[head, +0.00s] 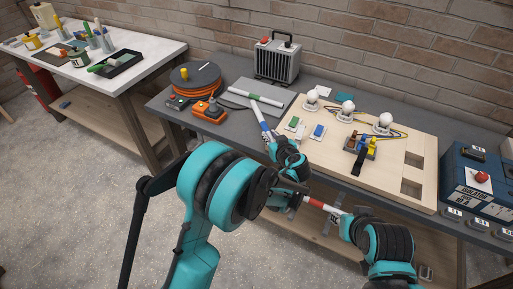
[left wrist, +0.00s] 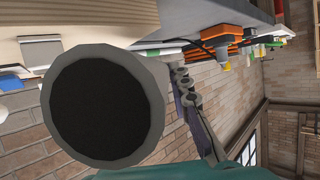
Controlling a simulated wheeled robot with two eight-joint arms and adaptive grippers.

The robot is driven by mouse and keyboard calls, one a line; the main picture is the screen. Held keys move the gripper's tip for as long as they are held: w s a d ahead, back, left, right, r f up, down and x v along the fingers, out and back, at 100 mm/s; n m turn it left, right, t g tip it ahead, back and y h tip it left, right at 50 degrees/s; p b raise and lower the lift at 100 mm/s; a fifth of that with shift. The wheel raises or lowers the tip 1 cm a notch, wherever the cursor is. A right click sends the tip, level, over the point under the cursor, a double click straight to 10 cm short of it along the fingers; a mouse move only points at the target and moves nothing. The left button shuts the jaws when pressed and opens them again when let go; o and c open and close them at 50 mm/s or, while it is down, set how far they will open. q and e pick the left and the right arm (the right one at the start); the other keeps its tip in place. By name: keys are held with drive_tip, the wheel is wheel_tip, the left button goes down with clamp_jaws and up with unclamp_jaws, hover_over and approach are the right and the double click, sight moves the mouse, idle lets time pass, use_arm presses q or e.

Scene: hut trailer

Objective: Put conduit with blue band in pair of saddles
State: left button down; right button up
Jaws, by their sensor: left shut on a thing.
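The white conduit with the blue band (head: 264,127) slants up from my left gripper (head: 273,140), which is shut on it at the front of the bench. Its upper end is close to the grey plate. In the left wrist view a large round grey tube end (left wrist: 105,105) with a dark inside fills the near left. My right arm (head: 378,240) comes in from the lower right. A white and red conduit (head: 325,207) is by its end; I cannot tell whether the right gripper holds it. I cannot make out the pair of saddles with certainty.
A conduit with a green band (head: 258,95) lies on the grey plate. A wooden board (head: 400,150) carries white bulbs and small blocks with green and blue tops. An orange tool (head: 209,112), a cable reel (head: 196,76), a heater (head: 277,62) and a blue box (head: 475,178) surround it.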

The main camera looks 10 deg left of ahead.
use_arm(q)
drive_tip(key=s+a+f+b, duration=0.1)
drive_tip(key=a+f+b, duration=0.1)
drive_tip(key=a+f, duration=0.2)
drive_tip(key=shift+a+f+b, duration=0.35)
drive_tip(key=shift+f, duration=1.25)
drive_tip(key=shift+f, duration=0.1)
drive_tip(key=c, duration=1.7)
unclamp_jaws()
